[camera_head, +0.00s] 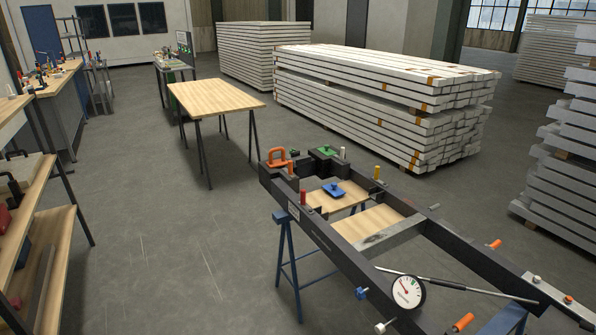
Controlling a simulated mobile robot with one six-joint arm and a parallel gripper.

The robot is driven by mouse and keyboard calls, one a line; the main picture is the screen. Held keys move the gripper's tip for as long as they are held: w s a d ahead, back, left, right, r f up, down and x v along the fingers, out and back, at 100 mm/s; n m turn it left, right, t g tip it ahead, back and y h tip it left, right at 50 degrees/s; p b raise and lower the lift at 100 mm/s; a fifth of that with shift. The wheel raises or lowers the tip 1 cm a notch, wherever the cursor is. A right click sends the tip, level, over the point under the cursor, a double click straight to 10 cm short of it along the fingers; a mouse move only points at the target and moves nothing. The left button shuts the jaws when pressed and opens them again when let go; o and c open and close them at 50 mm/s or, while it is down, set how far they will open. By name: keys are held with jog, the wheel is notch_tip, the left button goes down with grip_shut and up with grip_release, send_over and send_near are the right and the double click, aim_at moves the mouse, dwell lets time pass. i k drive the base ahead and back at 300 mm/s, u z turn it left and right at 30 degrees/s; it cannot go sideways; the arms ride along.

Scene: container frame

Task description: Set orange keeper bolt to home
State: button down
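A dark container frame (330,240) stands on blue trestle legs at the lower right of the head view. Several orange parts are on it, and I cannot tell which one is the keeper bolt. An orange loop handle (277,157) stands at its far left corner. An orange-tipped pin (377,172) stands at the far side. An orange grip (495,243) sticks out of the right rail, and another orange grip (462,322) shows at the near edge. My gripper is not in view.
A blue knob plate (334,189), a green part (326,151) and a round dial gauge (407,292) are on the frame. A wooden table (215,97) stands behind. A shelf bench (45,215) is at left. Clear floor (170,240) lies between.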

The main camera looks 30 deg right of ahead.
aim_at(289, 171)
jog(key=i, duration=0.9)
